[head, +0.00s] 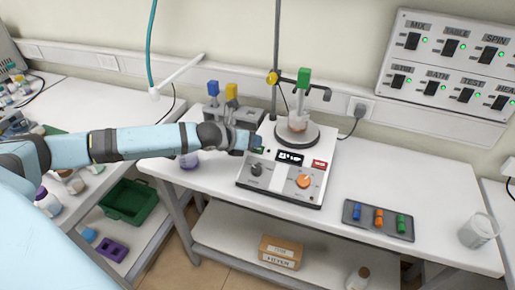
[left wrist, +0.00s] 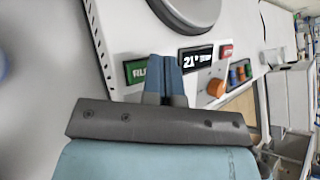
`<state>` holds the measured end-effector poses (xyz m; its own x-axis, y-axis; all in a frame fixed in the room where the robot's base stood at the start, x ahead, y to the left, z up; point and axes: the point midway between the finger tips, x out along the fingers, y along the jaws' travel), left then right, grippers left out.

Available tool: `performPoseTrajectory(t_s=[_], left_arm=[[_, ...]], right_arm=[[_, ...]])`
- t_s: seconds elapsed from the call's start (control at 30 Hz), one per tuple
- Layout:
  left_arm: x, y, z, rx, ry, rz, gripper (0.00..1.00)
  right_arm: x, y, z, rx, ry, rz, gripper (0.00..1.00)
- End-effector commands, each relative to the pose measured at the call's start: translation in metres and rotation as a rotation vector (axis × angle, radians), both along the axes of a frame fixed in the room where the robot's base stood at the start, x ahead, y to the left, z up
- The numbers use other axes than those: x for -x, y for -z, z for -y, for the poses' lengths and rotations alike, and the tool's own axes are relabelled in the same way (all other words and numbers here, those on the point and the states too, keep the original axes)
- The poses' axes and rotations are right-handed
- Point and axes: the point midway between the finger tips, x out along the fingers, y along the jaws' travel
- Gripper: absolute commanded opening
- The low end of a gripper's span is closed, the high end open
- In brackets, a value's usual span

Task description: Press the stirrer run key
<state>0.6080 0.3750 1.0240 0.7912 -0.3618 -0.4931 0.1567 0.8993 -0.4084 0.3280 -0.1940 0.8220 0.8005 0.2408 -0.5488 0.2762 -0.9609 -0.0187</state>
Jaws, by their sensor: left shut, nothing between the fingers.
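The stirrer (head: 243,181) is a white box with a round plate, a dark display (head: 289,158), a dark knob, an orange knob and a red key (head: 320,165). My left gripper (head: 257,145) is shut and empty at the upper left of its front panel, over the green key. In the left wrist view the green run key (left wrist: 135,71) shows just left of the blue fingertips (left wrist: 167,62), which hide part of it. The display (left wrist: 197,58) and red key (left wrist: 226,50) lie to their right. I cannot tell whether the fingertips touch the key. My right gripper is not in view.
A glass vessel (head: 299,122) stands on the stirrer plate, beside a stand rod (head: 276,60) with a green-topped clamp. A grey tray (head: 378,220) with coloured pieces and a beaker (head: 478,231) stand to the right. The table front between them is clear.

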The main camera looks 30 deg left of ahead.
Motion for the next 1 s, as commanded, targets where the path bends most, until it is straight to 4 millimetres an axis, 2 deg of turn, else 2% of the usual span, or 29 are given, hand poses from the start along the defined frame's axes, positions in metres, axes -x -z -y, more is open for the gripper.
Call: performPoseTrajectory(t_s=[1.0], left_arm=[[-0.004,0.012,-0.001,-0.001,0.000,0.000,0.00]], right_arm=[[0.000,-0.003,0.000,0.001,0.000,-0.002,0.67]])
